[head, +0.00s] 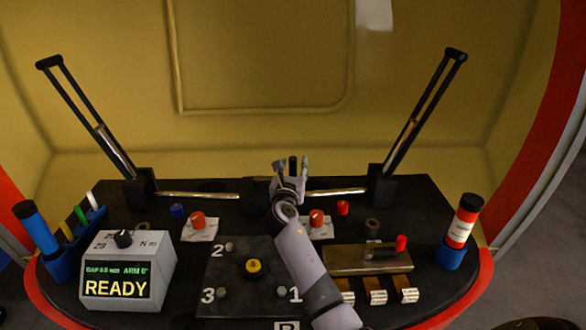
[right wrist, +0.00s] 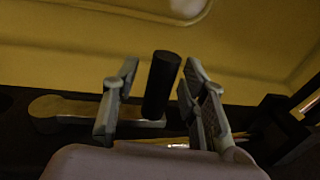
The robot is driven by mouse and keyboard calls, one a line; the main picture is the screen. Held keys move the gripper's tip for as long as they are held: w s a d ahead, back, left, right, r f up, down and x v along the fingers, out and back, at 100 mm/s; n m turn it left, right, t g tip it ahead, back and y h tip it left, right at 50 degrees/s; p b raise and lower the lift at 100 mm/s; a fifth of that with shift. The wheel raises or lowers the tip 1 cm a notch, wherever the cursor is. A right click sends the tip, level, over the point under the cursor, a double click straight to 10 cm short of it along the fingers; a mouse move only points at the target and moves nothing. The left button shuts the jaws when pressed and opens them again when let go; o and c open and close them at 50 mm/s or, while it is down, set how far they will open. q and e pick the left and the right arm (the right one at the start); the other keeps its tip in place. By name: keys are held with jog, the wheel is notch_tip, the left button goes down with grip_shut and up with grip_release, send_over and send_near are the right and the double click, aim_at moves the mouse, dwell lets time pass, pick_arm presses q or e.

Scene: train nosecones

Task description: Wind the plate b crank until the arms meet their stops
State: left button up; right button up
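The crank's upright black handle (right wrist: 162,85) shows in the right wrist view at the end of a pale metal crank arm (right wrist: 70,110). My right gripper (right wrist: 158,100) is open, with one finger on each side of the handle and visible gaps. In the head view this gripper (head: 291,170) is at the back middle of the table, with the handle top between its fingers; it hides the crank below. Two slotted black arms, left (head: 84,110) and right (head: 418,112), tilt outward from black blocks joined by metal rods. Whether they touch any stops cannot be told. My left gripper is not in view.
A display box (head: 128,275) reading READY stands front left. A dark plate (head: 235,292) marked 1, 2, 3 lies front middle, partly behind my right forearm. A brown block (head: 350,260) with a red-knobbed lever sits right. Blue holders stand at both sides.

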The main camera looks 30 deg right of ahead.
jog(key=shift+c, duration=0.4)
grip_shut()
dwell(0.5)
